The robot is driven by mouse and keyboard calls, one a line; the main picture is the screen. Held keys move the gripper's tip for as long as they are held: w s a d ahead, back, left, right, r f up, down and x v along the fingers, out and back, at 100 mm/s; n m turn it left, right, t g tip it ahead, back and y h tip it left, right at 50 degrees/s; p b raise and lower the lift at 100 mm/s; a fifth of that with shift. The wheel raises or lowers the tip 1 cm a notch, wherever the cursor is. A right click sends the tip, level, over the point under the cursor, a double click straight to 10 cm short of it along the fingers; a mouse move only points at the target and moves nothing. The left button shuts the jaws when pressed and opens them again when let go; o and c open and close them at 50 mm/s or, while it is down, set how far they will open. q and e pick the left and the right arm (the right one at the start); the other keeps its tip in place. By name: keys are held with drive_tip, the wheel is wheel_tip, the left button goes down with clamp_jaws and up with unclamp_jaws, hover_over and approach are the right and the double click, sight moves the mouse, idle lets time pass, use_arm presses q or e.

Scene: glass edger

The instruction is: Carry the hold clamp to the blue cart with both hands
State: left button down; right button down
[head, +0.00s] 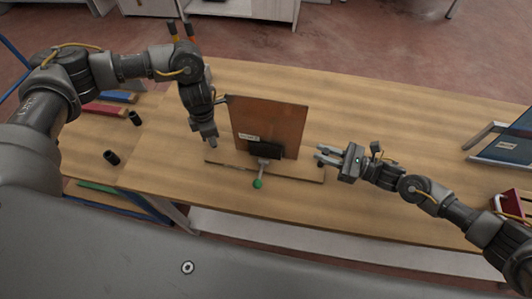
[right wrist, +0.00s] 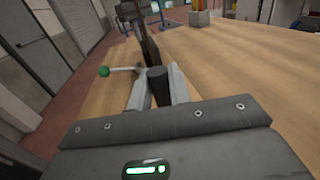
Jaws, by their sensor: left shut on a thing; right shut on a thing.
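The hold clamp stands upright on the wooden table, with a copper-brown panel (head: 275,122), a black block (head: 264,150), a green-knobbed lever (head: 258,183) and a thin base strip (head: 226,166). My left gripper (head: 212,141) points down at the clamp's left end and is shut on it; its fingertips are small here. My right gripper (head: 322,155) reaches in from the right at the clamp's right end. In the right wrist view its fingers (right wrist: 158,90) are shut around a dark round grip (right wrist: 158,80), and the green knob (right wrist: 103,71) shows beyond. I cannot identify the blue cart for certain.
The wooden table (head: 400,115) has free room behind and right of the clamp. A dark blue tilted panel on a metal frame (head: 510,143) and a red box (head: 512,203) are at the right. Black cylinders (head: 112,157) and coloured bars (head: 105,109) lie at the left.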

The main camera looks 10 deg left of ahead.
sight(328, 149)
use_arm(q)
drive_tip(key=shift+w+r, duration=0.1)
drive_tip(key=shift+r, duration=0.1)
use_arm(e)
drive_tip(key=shift+w+r, duration=0.1)
drive_tip(key=shift+r, duration=0.1)
